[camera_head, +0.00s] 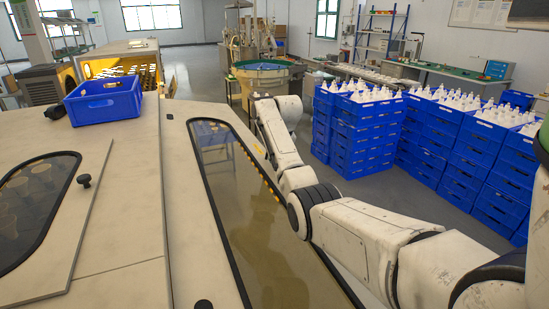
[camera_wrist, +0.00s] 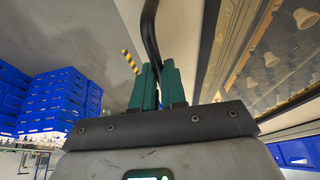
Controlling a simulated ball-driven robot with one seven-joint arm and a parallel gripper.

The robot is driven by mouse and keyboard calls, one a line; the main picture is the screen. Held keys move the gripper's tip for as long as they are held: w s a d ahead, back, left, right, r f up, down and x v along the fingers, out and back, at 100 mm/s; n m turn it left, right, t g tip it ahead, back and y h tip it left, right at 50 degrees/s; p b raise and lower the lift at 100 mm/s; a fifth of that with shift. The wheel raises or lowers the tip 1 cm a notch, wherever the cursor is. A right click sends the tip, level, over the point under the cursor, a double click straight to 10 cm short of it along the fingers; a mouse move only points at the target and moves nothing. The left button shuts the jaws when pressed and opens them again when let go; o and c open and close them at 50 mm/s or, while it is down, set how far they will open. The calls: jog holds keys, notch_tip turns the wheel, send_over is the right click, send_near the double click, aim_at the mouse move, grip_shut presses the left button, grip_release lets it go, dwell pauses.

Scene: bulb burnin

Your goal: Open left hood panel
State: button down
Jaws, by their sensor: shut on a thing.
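My gripper (camera_wrist: 159,78) shows in the wrist view with its two green fingers shut on a black bar-like handle (camera_wrist: 150,35). The handle runs up from between the fingers, close to a pale panel surface. In the head view my arm reaches forward along the right side of the machine, and the fingers and handle are hidden. A hood panel with a long black-rimmed window (camera_head: 260,240) lies just left of my arm. Another pale panel (camera_head: 75,240) with a dark window and a black knob (camera_head: 84,181) is at the far left. I cannot tell which panel the handle belongs to.
An empty-looking blue crate (camera_head: 105,102) sits on the machine top. Stacks of blue crates (camera_head: 350,130) with white bulbs stand right of my arm, and others (camera_head: 455,150) are farther right. Grey floor lies between arm and stacks.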

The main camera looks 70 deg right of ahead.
jog(key=c, duration=1.2)
grip_release()
jog(key=b+v, duration=0.2)
jog(key=v, duration=0.8)
jog(key=shift+r, duration=0.35)
jog(key=shift+s, duration=0.15)
